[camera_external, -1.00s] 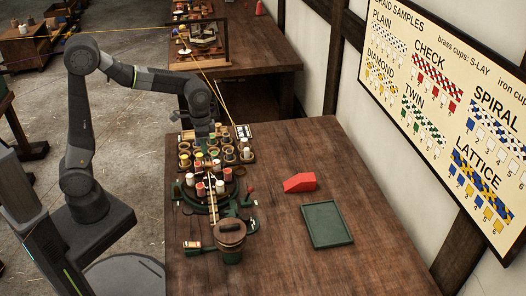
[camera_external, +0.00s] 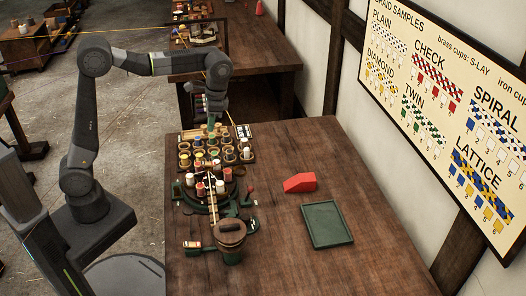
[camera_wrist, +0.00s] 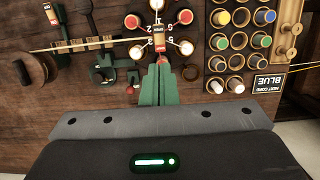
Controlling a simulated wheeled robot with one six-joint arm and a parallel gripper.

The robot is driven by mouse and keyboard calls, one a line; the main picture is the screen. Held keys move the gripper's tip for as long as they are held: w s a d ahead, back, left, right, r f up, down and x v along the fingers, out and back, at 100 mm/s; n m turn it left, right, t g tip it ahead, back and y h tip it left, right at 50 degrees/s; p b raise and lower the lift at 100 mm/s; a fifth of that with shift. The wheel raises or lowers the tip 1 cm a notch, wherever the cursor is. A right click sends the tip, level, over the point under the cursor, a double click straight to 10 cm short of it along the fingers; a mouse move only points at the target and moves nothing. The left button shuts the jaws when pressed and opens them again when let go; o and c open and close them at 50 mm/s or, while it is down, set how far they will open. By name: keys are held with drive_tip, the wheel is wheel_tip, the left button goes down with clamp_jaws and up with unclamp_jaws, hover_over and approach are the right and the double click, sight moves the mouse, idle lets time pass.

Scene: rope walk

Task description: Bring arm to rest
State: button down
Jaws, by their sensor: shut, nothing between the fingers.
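My dark arm (camera_external: 92,130) reaches from the left over the table. The rack (camera_external: 249,158) holds several cups, some with coloured bobbins. Nearer the camera is the round braiding stand (camera_external: 190,207) with white and red bobbins, also seen below the fingers in the wrist view (camera_wrist: 159,38). I cannot tell the exact gap between the fingertips and the rack.
A red wedge (camera_external: 299,182) and a green tray (camera_external: 327,224) lie on the right. A sample board (camera_external: 445,110) hangs on the wall. Another table (camera_external: 262,58) stands behind.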

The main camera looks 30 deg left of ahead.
drive_tip(key=shift+s+a+t+h+p, duration=0.5)
drive_tip(key=shift+s+a+p, duration=0.25)
drive_tip(key=shift+p, duration=0.25)
hover_over(205, 163)
drive_tip(key=f, duration=0.9)
drive_tip(key=shift+w+d, duration=0.3)
drive_tip(key=shift+w, duration=0.1)
drive_tip(key=shift+r, duration=0.1)
wheel_tip(205, 163, up, 9)
drive_tip(key=w+d+g+y+p, duration=0.1)
drive_tip(key=w+d+p, duration=0.1)
drive_tip(key=p, duration=0.1)
drive_tip(key=f, duration=0.4)
drive_tip(key=s+a+f+p, duration=0.1)
drive_tip(key=f, duration=0.4)
drive_tip(key=s+a+f+p, duration=0.1)
drive_tip(key=f, duration=0.3)
drive_tip(key=shift+s+a+f, duration=0.1)
drive_tip(key=shift+a+f, duration=0.05)
drive_tip(key=shift+f, duration=0.25)
